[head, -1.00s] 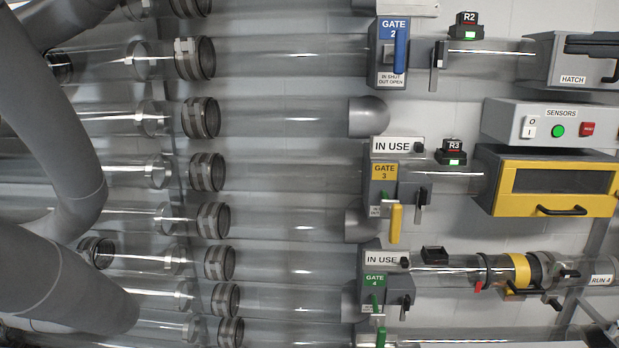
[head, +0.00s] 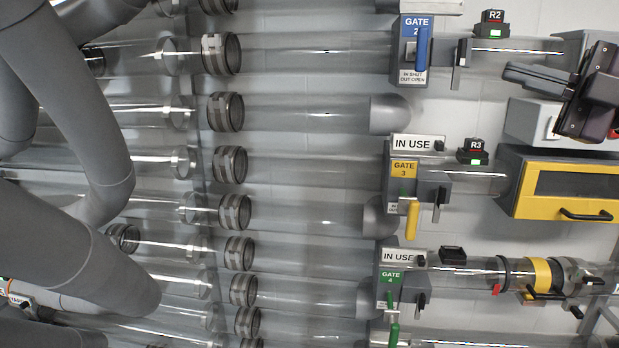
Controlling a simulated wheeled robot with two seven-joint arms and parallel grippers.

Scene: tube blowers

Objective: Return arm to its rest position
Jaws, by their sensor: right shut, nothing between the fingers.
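My right gripper (head: 528,78) is dark and comes in at the right edge. It is shut with nothing between its fingers, which point left. It hangs in front of the hatch box and the sensor panel (head: 528,122), hiding the panel's label and buttons. A gap shows between the fingertips and the gate 2 blue handle (head: 422,50). My left gripper is not in view.
Gate 3 (head: 403,168) and gate 4 (head: 391,278) carry IN USE signs. The yellow-framed box (head: 535,199) is below the sensor panel. Clear tubes run across the wall.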

